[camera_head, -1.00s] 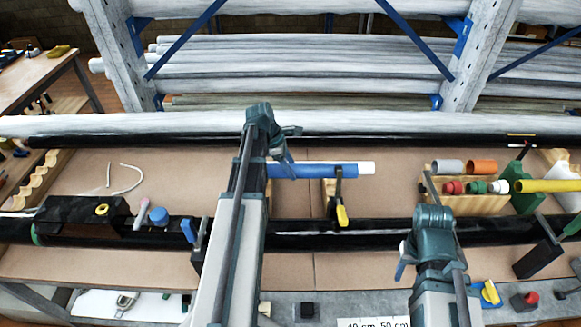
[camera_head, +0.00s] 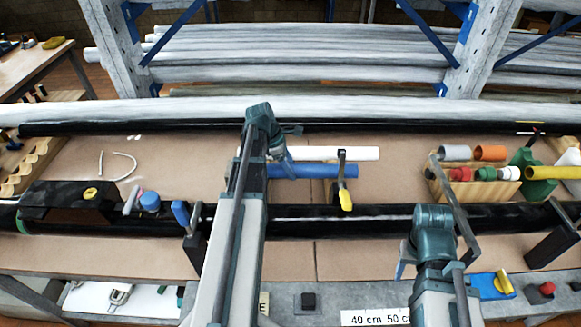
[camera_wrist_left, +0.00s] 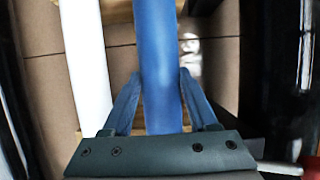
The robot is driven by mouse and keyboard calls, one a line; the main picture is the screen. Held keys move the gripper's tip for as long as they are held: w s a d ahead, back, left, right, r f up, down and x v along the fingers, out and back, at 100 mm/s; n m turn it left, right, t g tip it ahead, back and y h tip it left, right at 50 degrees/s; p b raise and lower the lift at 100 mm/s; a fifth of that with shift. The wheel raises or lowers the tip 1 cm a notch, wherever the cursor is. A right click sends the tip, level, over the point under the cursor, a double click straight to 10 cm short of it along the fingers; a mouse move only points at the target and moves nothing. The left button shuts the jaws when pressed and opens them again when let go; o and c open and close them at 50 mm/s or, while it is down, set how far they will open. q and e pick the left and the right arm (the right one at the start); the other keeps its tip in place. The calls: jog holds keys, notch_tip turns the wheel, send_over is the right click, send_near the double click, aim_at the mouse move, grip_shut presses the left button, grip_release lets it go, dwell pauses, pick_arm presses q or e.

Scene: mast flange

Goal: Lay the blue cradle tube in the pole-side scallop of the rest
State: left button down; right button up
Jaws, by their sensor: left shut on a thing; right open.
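The blue cradle tube (camera_head: 318,171) lies level, left to right, over the middle of the bench. My left gripper (camera_head: 285,163) is shut on it near its left end in the head view. In the left wrist view the fingers flank the blue tube (camera_wrist_left: 157,60). A white tube (camera_head: 340,153) lies parallel just behind it, with a narrow gap between them in the wrist view. Pale wood of the rest (camera_wrist_left: 118,10) shows beneath the tubes; its scallops are hidden, and I cannot tell whether the blue tube touches it. My right gripper (camera_head: 433,245) is open and empty at the front right.
A clamp with a yellow handle (camera_head: 345,198) stands at the blue tube's right part. A long black pole (camera_head: 345,218) runs in front and a pale pole (camera_head: 350,108) behind. A wooden rack (camera_head: 470,187) with coloured tubes is at right. Bare brown board (camera_head: 395,180) lies between.

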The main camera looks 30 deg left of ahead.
pick_arm(q)
jog(key=shift+f, duration=0.5)
jog(key=shift+c, duration=0.5)
grip_release()
jog(key=shift+r, duration=0.1)
jog(key=p+v, duration=1.2)
jog(key=v, duration=0.1)
jog(key=shift+s+a+r, duration=0.2)
jog(key=shift+r, duration=0.05)
jog(key=shift+d, duration=0.1)
